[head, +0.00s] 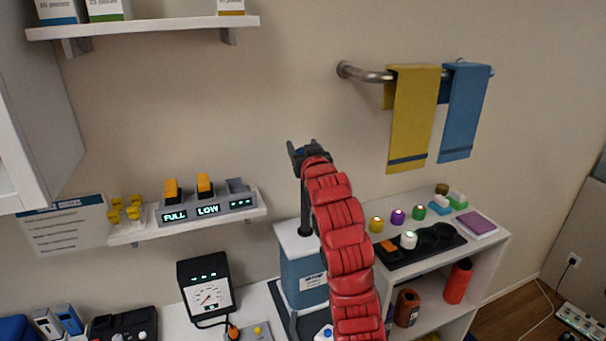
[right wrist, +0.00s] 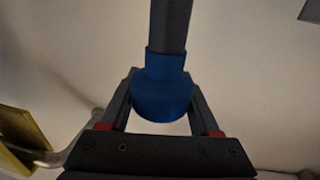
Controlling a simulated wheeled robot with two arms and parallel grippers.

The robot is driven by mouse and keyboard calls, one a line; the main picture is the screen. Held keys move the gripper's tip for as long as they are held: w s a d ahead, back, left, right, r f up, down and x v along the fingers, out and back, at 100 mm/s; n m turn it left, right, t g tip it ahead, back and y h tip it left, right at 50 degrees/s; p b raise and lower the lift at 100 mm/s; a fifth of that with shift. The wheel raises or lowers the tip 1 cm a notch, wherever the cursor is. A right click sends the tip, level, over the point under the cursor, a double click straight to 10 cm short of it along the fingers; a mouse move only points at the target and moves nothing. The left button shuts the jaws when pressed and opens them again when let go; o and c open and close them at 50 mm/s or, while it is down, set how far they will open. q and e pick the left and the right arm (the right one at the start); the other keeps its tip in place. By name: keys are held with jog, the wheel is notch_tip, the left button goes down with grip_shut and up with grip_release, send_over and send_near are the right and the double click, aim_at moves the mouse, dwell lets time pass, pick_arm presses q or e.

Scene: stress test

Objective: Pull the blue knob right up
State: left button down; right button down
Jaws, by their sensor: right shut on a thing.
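The blue knob (right wrist: 163,95) sits between the two fingers of my right gripper (right wrist: 165,108) in the right wrist view, and the fingers are shut on it. A dark grey rod (right wrist: 168,25) runs from the knob. In the head view my right gripper (head: 308,152) is high above a blue box with a white top (head: 303,270), and the dark rod (head: 305,205) stands upright between the box and the gripper. The knob is hidden by the gripper in the head view. My left gripper is not in view.
A wall shelf with chargers (head: 205,208) is at the left. A towel bar (head: 362,74) with a yellow towel (head: 412,118) and a blue towel (head: 463,110) is on the wall to the right. A white shelf unit (head: 492,245) with coloured buttons stands right of my arm.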

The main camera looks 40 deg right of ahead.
jog(key=shift+s+r, duration=0.1)
jog(key=shift+r, duration=1)
jog(key=c, duration=0.5)
grip_release()
jog(key=shift+r, duration=0.1)
jog(key=shift+c, duration=0.2)
jog(key=o, duration=0.4)
jog(key=shift+f, duration=0.2)
jog(key=shift+f, duration=0.1)
